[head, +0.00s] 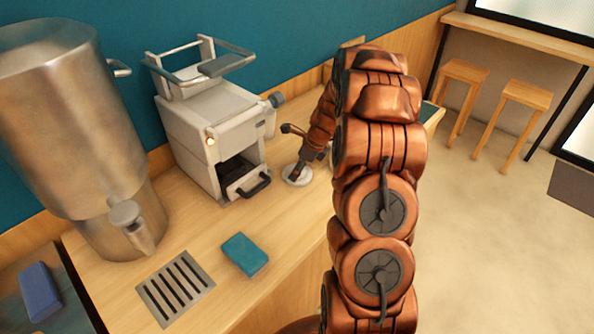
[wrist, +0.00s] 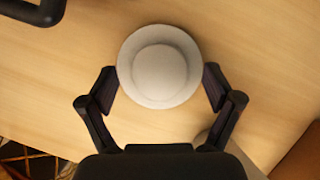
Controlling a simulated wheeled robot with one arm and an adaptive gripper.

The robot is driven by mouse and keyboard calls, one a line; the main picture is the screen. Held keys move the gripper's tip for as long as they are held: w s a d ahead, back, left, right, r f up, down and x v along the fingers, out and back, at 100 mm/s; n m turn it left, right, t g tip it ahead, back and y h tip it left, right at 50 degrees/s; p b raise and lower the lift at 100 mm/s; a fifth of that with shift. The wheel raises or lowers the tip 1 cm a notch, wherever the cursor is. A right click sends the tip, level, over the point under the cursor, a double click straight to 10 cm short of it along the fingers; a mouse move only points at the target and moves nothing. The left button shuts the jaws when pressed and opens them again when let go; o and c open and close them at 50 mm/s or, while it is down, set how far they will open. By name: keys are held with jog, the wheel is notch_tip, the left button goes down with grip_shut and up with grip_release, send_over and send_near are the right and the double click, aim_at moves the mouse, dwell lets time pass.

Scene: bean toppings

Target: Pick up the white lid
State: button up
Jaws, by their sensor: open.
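The white lid (wrist: 159,66) is a round disc with a raised middle, lying on the wooden counter. In the wrist view it sits between and slightly ahead of the two fingers of my gripper (wrist: 159,90), which are spread apart on either side of it. In the head view the lid (head: 297,174) shows at the right of the white machine, with my gripper (head: 299,168) over it. My gripper is open and holds nothing. Part of the lid is hidden by the gripper in the head view.
The white machine (head: 208,120) has a dark handle (wrist: 38,10) close to the lid. A large metal urn (head: 65,120), a drain grate (head: 174,288) and a teal sponge (head: 245,254) are on the counter (head: 205,238). Its front edge runs near my arm.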

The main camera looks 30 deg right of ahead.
jog(key=c, duration=0.8)
